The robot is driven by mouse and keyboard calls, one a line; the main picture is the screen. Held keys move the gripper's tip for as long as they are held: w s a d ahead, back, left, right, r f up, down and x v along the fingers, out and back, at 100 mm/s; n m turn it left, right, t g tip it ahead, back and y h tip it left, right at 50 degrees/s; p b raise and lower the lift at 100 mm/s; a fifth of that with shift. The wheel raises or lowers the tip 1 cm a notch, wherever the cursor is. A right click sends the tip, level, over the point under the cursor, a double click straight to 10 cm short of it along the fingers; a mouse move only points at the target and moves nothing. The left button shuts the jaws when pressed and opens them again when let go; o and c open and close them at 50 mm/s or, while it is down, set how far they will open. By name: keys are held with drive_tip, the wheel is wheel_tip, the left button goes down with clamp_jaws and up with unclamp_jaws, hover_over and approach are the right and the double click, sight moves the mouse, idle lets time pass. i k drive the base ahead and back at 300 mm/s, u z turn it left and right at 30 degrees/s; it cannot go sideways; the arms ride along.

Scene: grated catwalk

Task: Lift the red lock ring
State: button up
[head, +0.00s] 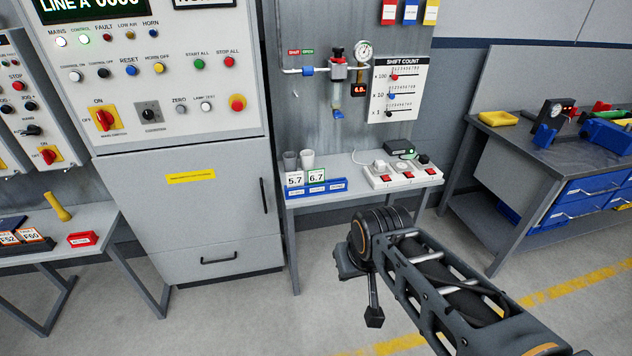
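An air regulator unit (338,72) is mounted on the grey wall panel in the head view, with a dark knob (338,52) on top. A small red band just under the knob looks like the red lock ring (338,62); it is too small to tell its exact position. My gripper (374,317) hangs low in front of the bench, below and to the right of the regulator and well apart from it. It points down and is seen edge-on, so its opening is unclear. Nothing is visible in it.
A round gauge (363,51) sits beside the regulator, and a blue-handled valve (308,71) is on the pipe at left. Below is a narrow bench (350,181) with cups, a blue tray and a power strip (400,175). A control cabinet (190,215) stands left; a workbench (530,150) stands right.

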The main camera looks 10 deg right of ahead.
sight(333, 58)
drive_tip(key=u, duration=0.1)
drive_tip(key=i, duration=1.35)
drive_tip(key=z, duration=0.3)
